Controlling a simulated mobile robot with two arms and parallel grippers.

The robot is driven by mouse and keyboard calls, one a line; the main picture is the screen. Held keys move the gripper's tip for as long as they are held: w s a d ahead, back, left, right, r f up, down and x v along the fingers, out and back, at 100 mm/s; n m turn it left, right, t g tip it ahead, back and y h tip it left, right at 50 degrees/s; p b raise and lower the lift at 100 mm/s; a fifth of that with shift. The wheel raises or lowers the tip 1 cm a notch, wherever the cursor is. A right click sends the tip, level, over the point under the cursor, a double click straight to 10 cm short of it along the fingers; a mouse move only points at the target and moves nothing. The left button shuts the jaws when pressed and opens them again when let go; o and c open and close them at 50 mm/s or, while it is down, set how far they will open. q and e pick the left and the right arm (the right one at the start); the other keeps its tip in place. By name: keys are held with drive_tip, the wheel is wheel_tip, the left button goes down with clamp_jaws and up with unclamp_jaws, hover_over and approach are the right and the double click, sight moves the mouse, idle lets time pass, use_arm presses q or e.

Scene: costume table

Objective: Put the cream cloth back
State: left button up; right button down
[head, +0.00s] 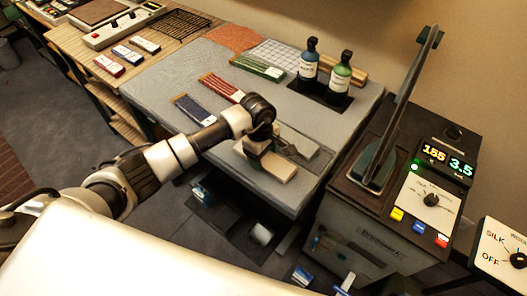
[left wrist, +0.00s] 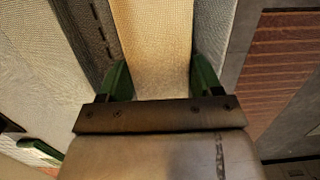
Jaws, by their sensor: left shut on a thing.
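My left gripper (head: 262,150) is low over the front right part of the grey-topped table (head: 175,75). It is shut on the cream cloth (head: 279,172), a pale, flat, folded-looking piece. In the left wrist view the cream cloth (left wrist: 155,45) runs between the two green fingertips (left wrist: 160,78). The arm and gripper hide part of the cloth in the head view. I cannot tell whether its underside touches the table. My right gripper is not in view.
Grey flat pieces (head: 302,146) lie beside the cloth. Blue (head: 309,66) and green (head: 340,72) bottles stand in a dark holder. Blue (head: 193,108), red (head: 222,88) and green (head: 258,67) packs lie farther left. A press machine (head: 376,172) stands at the right.

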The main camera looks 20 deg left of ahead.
use_arm(q)
drive_tip(key=shift+f, duration=0.1)
drive_tip(key=shift+f+b, duration=0.15)
drive_tip(key=shift+b, duration=0.15)
drive_tip(key=o, duration=0.8)
drive_tip(key=shift+o, duration=0.6)
drive_tip(key=shift+r, duration=0.2)
